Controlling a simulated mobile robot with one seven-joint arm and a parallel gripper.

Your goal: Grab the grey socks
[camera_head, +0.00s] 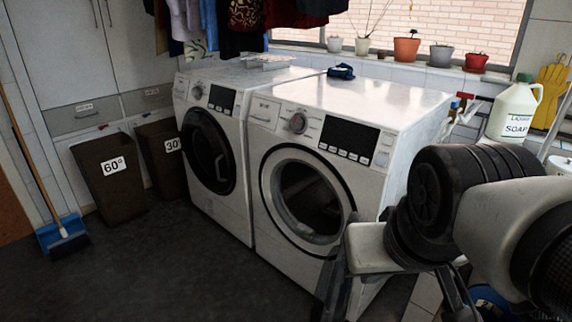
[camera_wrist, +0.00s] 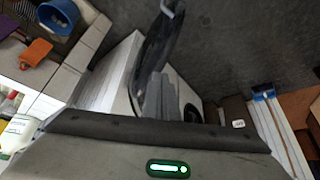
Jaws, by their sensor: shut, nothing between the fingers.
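I cannot make out any grey socks for certain in either view. A small dark blue bundle (camera_head: 341,71), perhaps cloth, lies on top of the washing machines near the back. My gripper (camera_head: 328,300) hangs low in front of the right-hand machine, its dark fingers pointing down and overlapping the machine's right front edge in the picture. It is shut and appears empty. In the wrist view the dark fingers of my gripper (camera_wrist: 168,12) reach up the picture over the dark floor.
Two washing machines stand side by side, the left one (camera_head: 205,143) with a dark door. Brown bins (camera_head: 112,195) and a broom (camera_head: 40,165) are at the left. A soap bottle (camera_head: 513,108) stands at the right. Clothes hang above (camera_head: 245,15). The floor (camera_head: 150,275) ahead is clear.

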